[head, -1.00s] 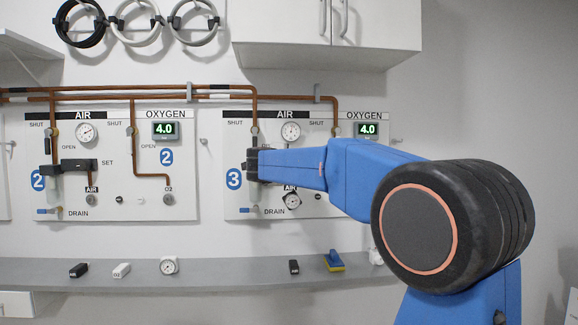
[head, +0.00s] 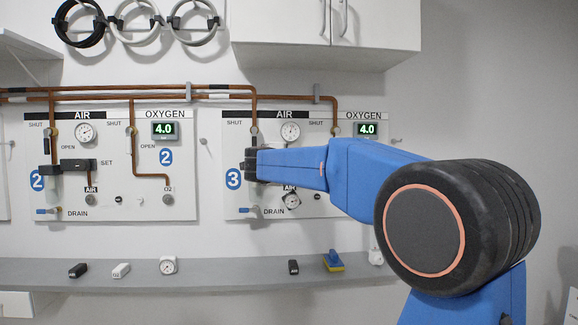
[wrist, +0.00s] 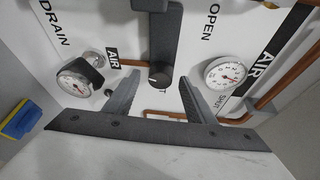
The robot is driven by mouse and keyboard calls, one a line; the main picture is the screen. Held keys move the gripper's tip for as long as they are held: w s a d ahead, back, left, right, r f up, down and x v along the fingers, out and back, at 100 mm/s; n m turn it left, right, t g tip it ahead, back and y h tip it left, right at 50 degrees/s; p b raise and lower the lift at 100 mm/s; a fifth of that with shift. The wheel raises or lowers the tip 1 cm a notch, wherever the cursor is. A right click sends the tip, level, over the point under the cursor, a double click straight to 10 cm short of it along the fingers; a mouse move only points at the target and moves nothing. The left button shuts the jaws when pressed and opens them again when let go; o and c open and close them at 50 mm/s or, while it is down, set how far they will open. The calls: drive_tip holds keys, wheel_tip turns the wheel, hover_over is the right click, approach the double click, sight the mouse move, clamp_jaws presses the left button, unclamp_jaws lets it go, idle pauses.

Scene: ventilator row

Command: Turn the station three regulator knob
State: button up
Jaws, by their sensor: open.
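The station three panel (head: 320,214) carries the blue number 3 sign (head: 234,179). In the head view my arm hides the station's regulator and my gripper's fingers. In the wrist view the dark regulator knob (wrist: 159,77) sits at the end of a long dark body, with its round face between the fingertips. My gripper (wrist: 158,82) is open, one finger on each side of the knob. A gap shows on both sides, so it seems not gripped. The station three air gauge (wrist: 225,72) is right of the right finger; it also shows in the head view (head: 290,131).
A smaller gauge (wrist: 75,82) by the AIR outlet is left of the fingers. A copper pipe (wrist: 295,75) runs at the right. Below the panel, a shelf (head: 210,275) holds a sponge (head: 333,261) and small blocks. A cabinet (head: 325,30) hangs above.

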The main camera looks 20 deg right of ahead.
drive_tip(key=v, duration=1.6)
drive_tip(key=shift+s+a, duration=0.15)
drive_tip(key=shift+a, duration=0.05)
